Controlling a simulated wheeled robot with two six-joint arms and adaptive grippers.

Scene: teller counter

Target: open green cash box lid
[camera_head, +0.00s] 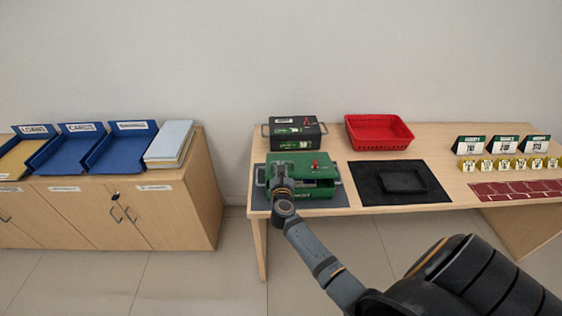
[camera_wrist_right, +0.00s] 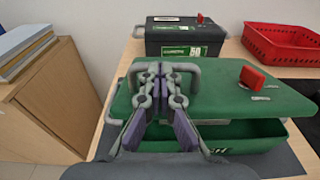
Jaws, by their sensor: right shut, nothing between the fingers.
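The green cash box (camera_head: 322,190) stands on a dark mat at the left end of the counter. Its lid (camera_head: 297,160) is partly raised; the wrist view shows a gap between the lid (camera_wrist_right: 225,98) and the box body (camera_wrist_right: 255,138). A grey handle (camera_wrist_right: 195,72) and a red latch (camera_wrist_right: 252,77) are on the lid. My right gripper (camera_head: 281,176) is at the box's front left; in the wrist view its closed fingers (camera_wrist_right: 161,75) overlap the lid beside the handle, with nothing held. Exact contact is unclear. My left gripper is out of view.
A black cash box (camera_head: 292,131) stands close behind, with a red basket (camera_head: 378,141) to its right. A black tray (camera_head: 404,181) lies on a dark mat (camera_head: 365,190). Signs and yellow tags (camera_head: 508,163) fill the right end. A cabinet (camera_head: 205,190) stands left across a gap.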

